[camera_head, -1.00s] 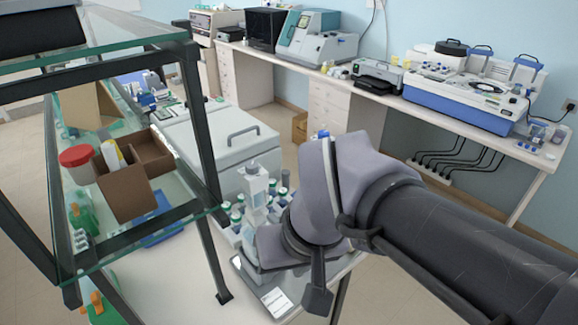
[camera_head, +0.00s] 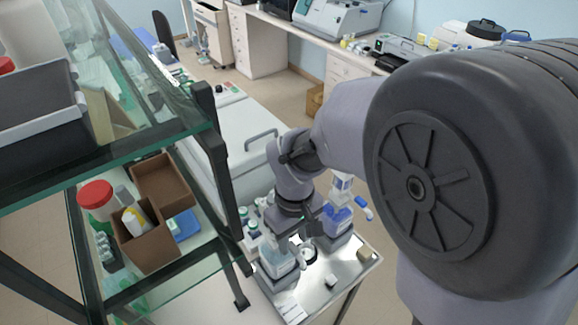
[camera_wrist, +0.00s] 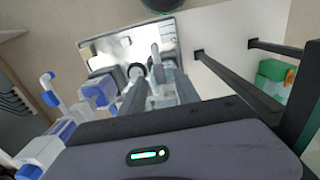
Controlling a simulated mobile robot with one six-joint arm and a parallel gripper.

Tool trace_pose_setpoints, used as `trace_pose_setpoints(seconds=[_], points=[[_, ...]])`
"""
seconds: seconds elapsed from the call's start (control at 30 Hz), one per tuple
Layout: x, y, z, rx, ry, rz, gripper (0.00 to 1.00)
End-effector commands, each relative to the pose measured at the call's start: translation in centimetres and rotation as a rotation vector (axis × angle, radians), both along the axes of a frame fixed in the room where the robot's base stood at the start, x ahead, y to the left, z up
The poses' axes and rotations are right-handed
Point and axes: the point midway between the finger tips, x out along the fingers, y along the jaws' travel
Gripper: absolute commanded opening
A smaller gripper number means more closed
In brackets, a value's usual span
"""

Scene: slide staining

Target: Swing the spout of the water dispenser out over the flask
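The water dispenser (camera_head: 338,218), a bottle with blue parts on a grey base, stands at the right of the tray in the head view. A blue-tipped part, likely its spout (camera_head: 364,208), points to the right. Its blue and white parts show at the left in the wrist view (camera_wrist: 98,92). A clear vessel, likely the flask (camera_head: 280,264), stands left of the dispenser. My gripper (camera_head: 296,238) points down close above the clear vessel. In the wrist view its dark fingers (camera_wrist: 160,98) are apart, with something glassy between or below them. Contact is unclear.
The shiny tray (camera_head: 325,275) carries a dark ring-shaped thing (camera_head: 309,254) and small blocks. A glass-shelved rack (camera_head: 215,160) with brown boxes stands close on the left. A large white box (camera_head: 235,140) stands behind. Green-capped bottles stand beside my gripper.

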Motion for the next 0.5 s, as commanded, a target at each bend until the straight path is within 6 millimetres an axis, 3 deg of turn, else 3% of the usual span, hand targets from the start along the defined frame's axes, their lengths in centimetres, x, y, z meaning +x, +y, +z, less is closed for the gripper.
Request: trace_pose_setpoints(seconds=[0.2, 0.5], points=[[0.0, 0.0, -2.2, 0.001, 0.001, 0.0, 0.38], [0.0, 0.0, -2.3, 0.001, -0.001, -0.001, 0.36]])
